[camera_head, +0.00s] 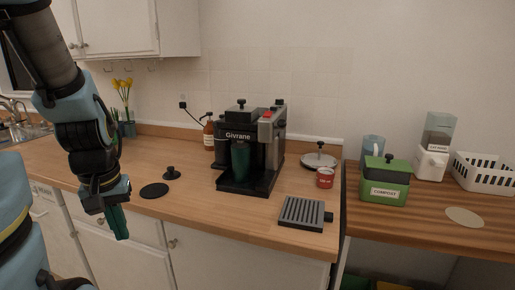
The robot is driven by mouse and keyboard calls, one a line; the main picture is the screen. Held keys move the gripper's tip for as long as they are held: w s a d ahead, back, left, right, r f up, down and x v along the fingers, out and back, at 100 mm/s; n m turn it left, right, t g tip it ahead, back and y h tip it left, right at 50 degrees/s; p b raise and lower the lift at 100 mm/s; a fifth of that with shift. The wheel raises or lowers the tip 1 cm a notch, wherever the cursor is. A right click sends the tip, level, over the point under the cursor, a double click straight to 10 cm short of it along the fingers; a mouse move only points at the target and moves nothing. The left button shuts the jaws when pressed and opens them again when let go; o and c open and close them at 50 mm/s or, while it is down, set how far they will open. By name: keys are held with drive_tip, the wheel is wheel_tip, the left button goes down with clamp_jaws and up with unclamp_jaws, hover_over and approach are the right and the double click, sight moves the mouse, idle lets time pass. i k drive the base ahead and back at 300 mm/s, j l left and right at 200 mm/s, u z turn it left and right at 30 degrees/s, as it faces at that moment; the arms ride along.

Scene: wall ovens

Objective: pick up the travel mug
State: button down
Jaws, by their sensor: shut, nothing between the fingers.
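The travel mug appears to be the dark green cylinder (240,160) standing upright in the bay of the black coffee machine (238,134), on its base. Its top is hidden under the machine's "Givrane" head. My gripper (121,236) hangs at the left, in front of the counter's front edge, with its dark green fingers pointing down. It is shut and empty, well to the left of the mug and apart from it.
On the counter (210,215), a black disc (154,190), a small black tamper-like piece (171,173), a brown bottle (209,135), a red tin (325,178) and a grey knock-box-like tray (303,213) surround the machine. A green compost bin (385,185) stands further right.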

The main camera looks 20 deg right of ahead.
sight(240, 153)
drive_tip(key=i+j+z, duration=0.3)
drive_tip(key=i+j, duration=0.15)
drive_tip(key=i, duration=0.2)
drive_tip(key=i+j+z, duration=0.3)
drive_tip(key=i+j, duration=0.25)
